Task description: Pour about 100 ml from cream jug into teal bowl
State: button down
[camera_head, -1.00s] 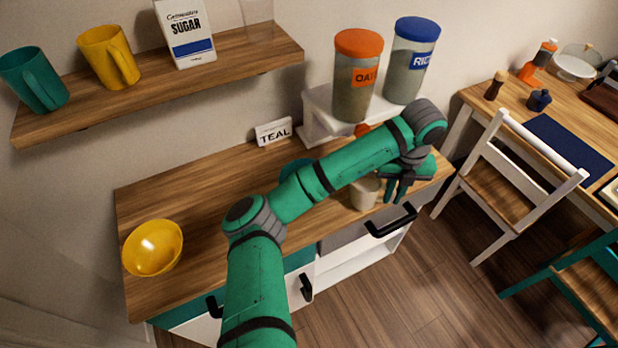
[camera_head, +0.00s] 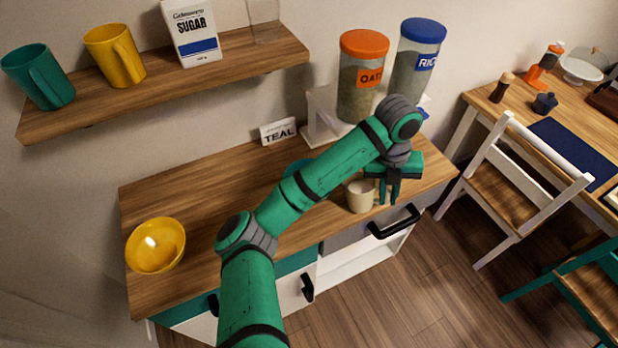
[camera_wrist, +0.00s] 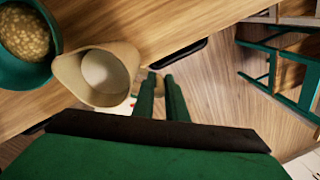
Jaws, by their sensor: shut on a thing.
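The cream jug (camera_head: 360,197) is near the counter's front edge, roughly upright. It also shows in the wrist view (camera_wrist: 110,82), its spout toward the teal bowl and a pale surface inside. My gripper (camera_head: 388,192) is to its right, shut on the jug's handle side; the handle itself is mostly hidden. The fingers show in the wrist view (camera_wrist: 160,92). The teal bowl (camera_head: 292,167) is left of the jug, mostly hidden behind my arm. In the wrist view the bowl (camera_wrist: 55,78) holds a lumpy beige food. I cannot tell whether the jug touches the counter.
A yellow bowl (camera_head: 156,246) stands at the counter's left. A TEAL sign (camera_head: 279,131) stands behind. A white riser (camera_head: 322,112) carries the orange-lidded oats jar (camera_head: 361,75) and blue-lidded rice jar (camera_head: 416,60). The counter's left-middle is clear.

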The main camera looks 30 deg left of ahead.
jog(key=shift+a+r+h, duration=1.8)
jog(key=shift+r+h, duration=0.3)
jog(key=shift+r, duration=6.9)
notch_tip(320, 180, down, 10)
jog(key=a+h, duration=0.2)
jog(key=shift+s+a+t, duration=0.2)
jog(key=shift+s+t, duration=0.15)
jog(key=shift+t, duration=0.05)
jog(key=shift+a+r, duration=0.15)
jog(key=shift+a, duration=0.1)
jog(key=shift+a+r+h, duration=0.3)
jog(key=shift+r+h, duration=0.2)
jog(key=shift+h, duration=0.2)
jog(key=shift+s+a+h, duration=0.15)
jog(key=shift+a+h, duration=0.15)
jog(key=shift+d, duration=0.1)
